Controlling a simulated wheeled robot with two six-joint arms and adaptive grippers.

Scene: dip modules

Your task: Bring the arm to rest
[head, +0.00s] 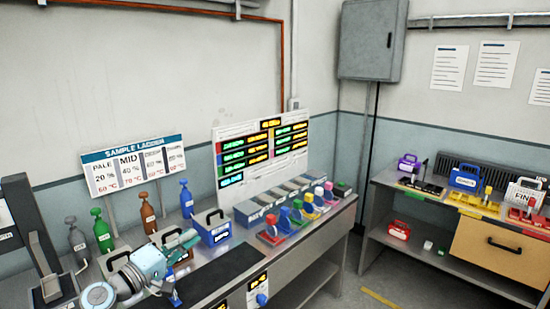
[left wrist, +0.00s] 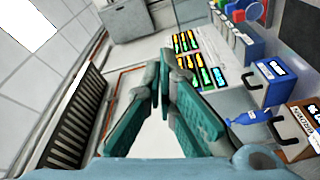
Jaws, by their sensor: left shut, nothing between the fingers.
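My left arm comes in low at the left of the head view, over the bench. My left gripper (head: 190,240) has teal fingers and is beside a blue handled box (head: 216,236). In the left wrist view the fingertips (left wrist: 160,72) come together with nothing between them. The blue handled box also shows in the left wrist view (left wrist: 274,84), to the right of the fingers and apart from them. My right gripper is in neither view.
Grey, green, brown and blue bottles (head: 102,231) stand behind the arm. A sample ladder sign (head: 134,166) and lit display board (head: 262,155) rise at the back. Several coloured handled modules (head: 270,232) line the bench. A side bench (head: 450,209) stands right, with floor between.

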